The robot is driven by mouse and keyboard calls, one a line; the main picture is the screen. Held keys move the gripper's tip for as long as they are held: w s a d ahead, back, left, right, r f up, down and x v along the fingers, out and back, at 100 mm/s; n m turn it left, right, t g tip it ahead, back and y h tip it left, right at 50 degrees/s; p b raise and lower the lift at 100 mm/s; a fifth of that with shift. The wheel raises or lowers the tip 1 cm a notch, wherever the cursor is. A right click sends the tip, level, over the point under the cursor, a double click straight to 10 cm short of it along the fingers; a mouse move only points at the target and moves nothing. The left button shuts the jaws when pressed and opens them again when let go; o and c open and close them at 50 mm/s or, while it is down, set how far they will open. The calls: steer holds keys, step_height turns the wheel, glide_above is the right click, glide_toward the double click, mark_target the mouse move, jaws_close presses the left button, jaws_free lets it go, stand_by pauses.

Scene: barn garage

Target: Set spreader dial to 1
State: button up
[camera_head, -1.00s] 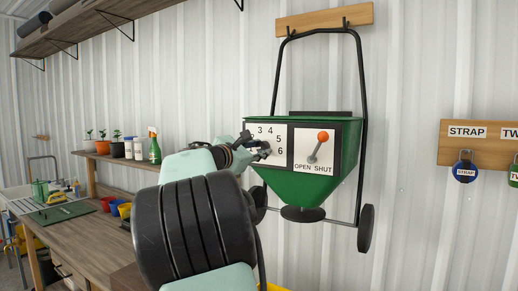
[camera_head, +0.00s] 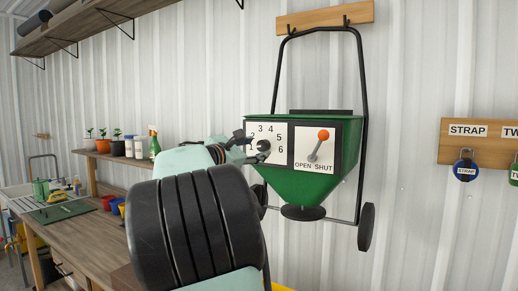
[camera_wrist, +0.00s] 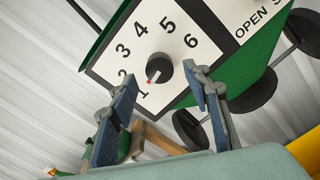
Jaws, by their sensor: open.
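The green spreader (camera_head: 305,186) hangs on the wall with a white dial plate on its front left. Its round dark dial knob (camera_wrist: 160,70) has a small red mark on the lower left, pointing toward the 1 in the wrist view. The numbers 1 to 6 curve around the knob. My gripper (camera_head: 252,148) is open, its fingers apart and empty. In the wrist view the fingertips (camera_wrist: 160,82) are on either side below the knob, apparently clear of it.
An orange-tipped OPEN/SHUT lever (camera_head: 323,135) is right of the dial. The black handle frame (camera_head: 364,90) rises above the hopper, with wheels below. A workbench (camera_head: 75,240) with pots is at left. A strap board (camera_head: 452,140) is on the wall at right.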

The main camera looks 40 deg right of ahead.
steer(key=v, duration=0.9)
steer(key=shift+a, duration=0.1)
